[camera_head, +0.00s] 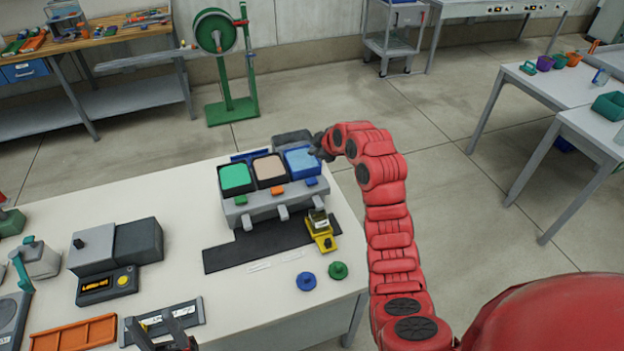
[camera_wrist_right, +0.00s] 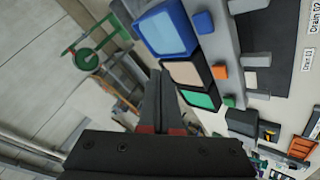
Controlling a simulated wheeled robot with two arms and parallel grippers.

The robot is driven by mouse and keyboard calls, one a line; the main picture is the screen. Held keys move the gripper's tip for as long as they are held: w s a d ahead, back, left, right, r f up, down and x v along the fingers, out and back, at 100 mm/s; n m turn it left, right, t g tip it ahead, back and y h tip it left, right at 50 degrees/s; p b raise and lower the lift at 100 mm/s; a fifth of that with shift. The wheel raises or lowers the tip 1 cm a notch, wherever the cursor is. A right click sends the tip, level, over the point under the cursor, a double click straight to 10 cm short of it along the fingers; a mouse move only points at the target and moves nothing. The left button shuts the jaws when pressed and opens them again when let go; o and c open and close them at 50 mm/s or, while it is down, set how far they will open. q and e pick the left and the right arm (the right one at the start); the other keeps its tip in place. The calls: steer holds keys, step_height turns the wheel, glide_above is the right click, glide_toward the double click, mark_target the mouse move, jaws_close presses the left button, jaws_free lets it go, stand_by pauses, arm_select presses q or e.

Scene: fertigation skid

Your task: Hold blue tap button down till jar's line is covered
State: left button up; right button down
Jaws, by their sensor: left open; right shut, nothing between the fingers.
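The grey dispenser (camera_head: 255,212) carries green, peach and blue (camera_head: 300,160) tanks, with a coloured button on the front below each. The blue tap button (camera_head: 311,181) is at the right end; it also shows in the right wrist view (camera_wrist_right: 203,22). A small clear jar (camera_head: 318,217) in a yellow holder (camera_head: 323,240) stands in front of the blue tap; its line and fill are too small to tell. My right gripper (camera_head: 318,148) is shut and empty beside the blue tank, apart from the button. My left gripper (camera_head: 164,335) is open at the bottom edge.
A dark mat (camera_head: 232,259) lies under the dispenser's front. A blue disc (camera_head: 306,281) and green disc (camera_head: 338,270) lie near the table's front right. A grey device (camera_head: 118,255) and an orange tray (camera_head: 75,338) are at the left. Floor is clear right of the table.

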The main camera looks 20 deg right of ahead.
steer(key=shift+f, duration=0.15)
glide_above(314, 182)
step_height(314, 182, down, 6)
steer(key=shift+s+r, duration=0.1)
steer(key=shift+r, duration=0.15)
steer(key=shift+f+b, duration=0.7)
steer(key=shift+f, duration=0.25)
steer(key=shift+f+b, duration=0.45)
steer(key=shift+f, duration=0.15)
steer(key=shift+r, duration=0.1)
stand_by(0.6)
steer(key=shift+f+b, duration=0.5)
steer(key=shift+b, duration=0.3)
